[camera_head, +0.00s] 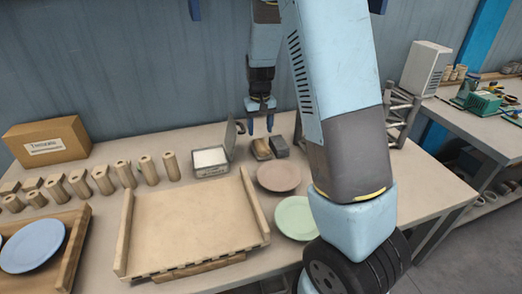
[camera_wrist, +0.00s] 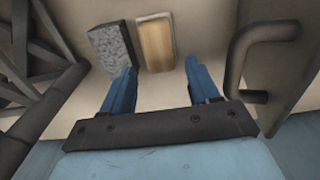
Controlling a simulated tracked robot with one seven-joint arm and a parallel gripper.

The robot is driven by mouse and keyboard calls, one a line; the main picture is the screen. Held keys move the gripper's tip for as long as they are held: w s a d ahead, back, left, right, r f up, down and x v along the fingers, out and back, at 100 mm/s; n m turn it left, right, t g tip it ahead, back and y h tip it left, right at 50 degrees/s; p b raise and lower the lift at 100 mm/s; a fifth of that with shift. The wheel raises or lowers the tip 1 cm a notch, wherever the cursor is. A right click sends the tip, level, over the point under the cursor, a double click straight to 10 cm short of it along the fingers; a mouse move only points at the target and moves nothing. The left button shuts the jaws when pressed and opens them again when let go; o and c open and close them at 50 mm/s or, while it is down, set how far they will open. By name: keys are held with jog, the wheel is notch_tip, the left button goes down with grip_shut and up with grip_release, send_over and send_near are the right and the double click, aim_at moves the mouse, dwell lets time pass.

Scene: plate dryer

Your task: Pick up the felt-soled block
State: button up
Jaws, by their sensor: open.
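Two small blocks lie side by side at the back of the table. One is a wooden block with a tan top (camera_head: 261,149), showing a pale edge in the wrist view (camera_wrist: 155,45). The other is a dark grey block (camera_head: 279,147), speckled in the wrist view (camera_wrist: 112,50). Their undersides are hidden, so I cannot see a felt sole. My gripper (camera_head: 260,127) points down just behind and above the blocks. It is open and empty. In the wrist view its blue fingers (camera_wrist: 160,68) are apart, with the wooden block beyond the gap between them.
A metal tin with white contents (camera_head: 210,161) stands left of the blocks, its lid raised (camera_head: 231,138) close to my gripper. A metal rack (camera_head: 401,118) stands right. A pink plate (camera_head: 279,177), a green plate (camera_head: 296,216) and a wooden tray (camera_head: 190,222) lie in front.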

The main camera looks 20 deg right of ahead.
aim_at(261, 143)
jog(key=shift+d+f, duration=0.15)
jog(key=shift+f, duration=3.7)
jog(key=c, duration=0.7)
jog(key=shift+o, duration=0.2)
jog(key=shift+r, duration=0.1)
